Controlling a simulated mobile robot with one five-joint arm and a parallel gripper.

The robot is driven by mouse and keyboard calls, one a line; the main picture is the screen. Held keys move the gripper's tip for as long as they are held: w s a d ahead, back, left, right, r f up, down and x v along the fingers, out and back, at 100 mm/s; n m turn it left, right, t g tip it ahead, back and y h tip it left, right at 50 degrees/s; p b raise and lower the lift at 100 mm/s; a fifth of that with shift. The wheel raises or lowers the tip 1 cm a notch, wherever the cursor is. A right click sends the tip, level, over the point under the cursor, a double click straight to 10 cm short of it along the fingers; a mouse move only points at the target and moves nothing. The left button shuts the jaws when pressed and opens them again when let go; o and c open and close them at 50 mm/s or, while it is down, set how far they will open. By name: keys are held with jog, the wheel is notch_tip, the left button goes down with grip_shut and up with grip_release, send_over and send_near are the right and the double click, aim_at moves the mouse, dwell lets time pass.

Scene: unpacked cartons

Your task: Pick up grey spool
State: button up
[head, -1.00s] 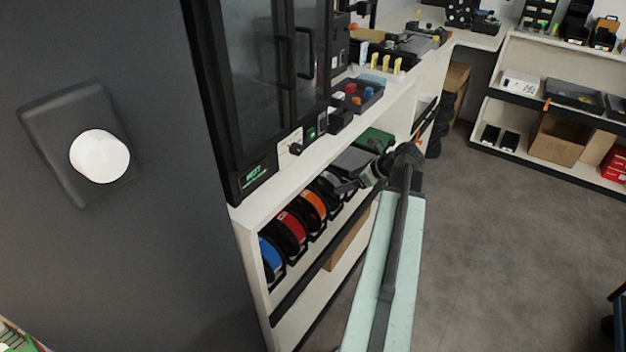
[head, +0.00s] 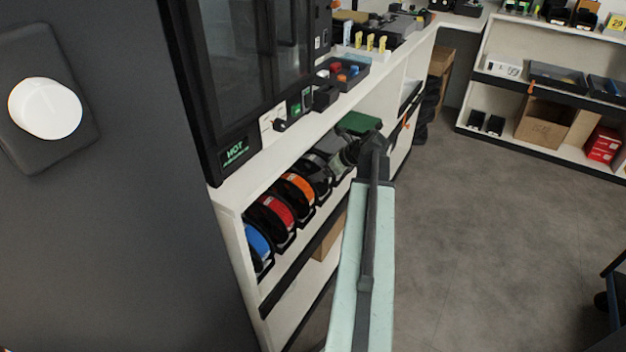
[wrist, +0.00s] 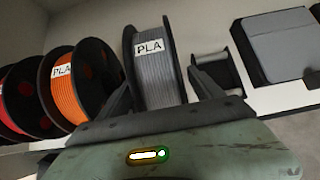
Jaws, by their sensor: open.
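The grey spool (wrist: 158,78) stands upright in the wrist view, with black flanges and a white PLA label. My gripper (wrist: 161,76) is open, with one finger on each side of the spool's lower front part. I cannot tell whether the fingers touch it. In the head view my gripper (head: 338,158) reaches into the shelf at the row of spools, and its arm hides part of that end of the row.
An orange spool (wrist: 68,88) stands close on the left, with a red spool (head: 277,212) and a blue spool (head: 257,243) beyond. A small black holder (wrist: 212,72) and a grey-black box (wrist: 272,48) are on the right. The counter (head: 300,137) lies above the shelf.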

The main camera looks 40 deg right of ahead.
aim_at(317, 161)
jog(key=shift+r, duration=0.1)
grip_shut()
jog(key=shift+r+p, duration=0.55)
notch_tip(317, 161, up, 3)
jog(key=p, duration=0.3)
jog(key=shift+r, duration=0.2)
jog(key=s+d+f, duration=0.1)
jog(key=s+d, duration=0.3)
jog(key=s, duration=1.3)
jog(key=shift+s+d, duration=0.2)
jog(key=shift+s, duration=0.05)
